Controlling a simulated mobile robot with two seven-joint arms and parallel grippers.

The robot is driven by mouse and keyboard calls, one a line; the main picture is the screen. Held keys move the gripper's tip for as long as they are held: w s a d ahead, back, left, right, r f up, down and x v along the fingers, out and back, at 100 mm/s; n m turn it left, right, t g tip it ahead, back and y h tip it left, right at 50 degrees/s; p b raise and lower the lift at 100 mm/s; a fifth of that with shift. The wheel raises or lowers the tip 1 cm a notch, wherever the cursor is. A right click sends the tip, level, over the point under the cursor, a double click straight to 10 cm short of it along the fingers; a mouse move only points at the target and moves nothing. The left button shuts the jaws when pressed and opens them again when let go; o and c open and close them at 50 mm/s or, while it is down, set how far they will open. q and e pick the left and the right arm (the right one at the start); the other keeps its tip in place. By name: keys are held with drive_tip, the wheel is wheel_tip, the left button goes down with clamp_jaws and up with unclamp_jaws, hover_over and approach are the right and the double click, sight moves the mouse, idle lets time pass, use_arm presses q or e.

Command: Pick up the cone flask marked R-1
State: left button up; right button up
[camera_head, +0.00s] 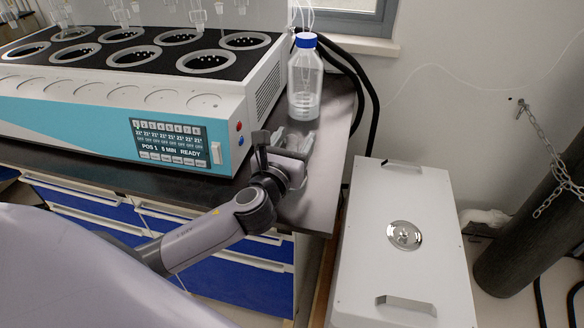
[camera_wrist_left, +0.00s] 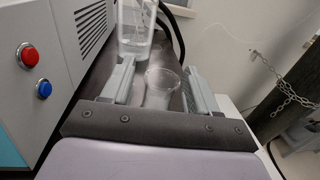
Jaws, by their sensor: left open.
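A clear glass flask (camera_wrist_left: 161,86) stands on the dark bench top, between the two fingers of my left gripper (camera_wrist_left: 160,68) in the left wrist view. No R-1 marking can be read on it. My left gripper is open, with a visible gap between each finger and the glass. In the head view my left gripper (camera_head: 292,139) is over the right end of the bench, and it largely hides the flask there. My right gripper is in neither view.
A clear bottle with a blue cap (camera_head: 304,80) stands just behind the gripper. The multi distiller (camera_head: 190,115) is close on the left. The bench's right edge is near, with a white lidded box (camera_head: 402,275) lower down beyond it.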

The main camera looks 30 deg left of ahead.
use_arm(q)
drive_tip(key=shift+w+a, duration=0.1)
drive_tip(key=shift+w, duration=0.25)
drive_tip(key=shift+c, duration=0.2)
clamp_jaws()
drive_tip(key=shift+r, duration=0.15)
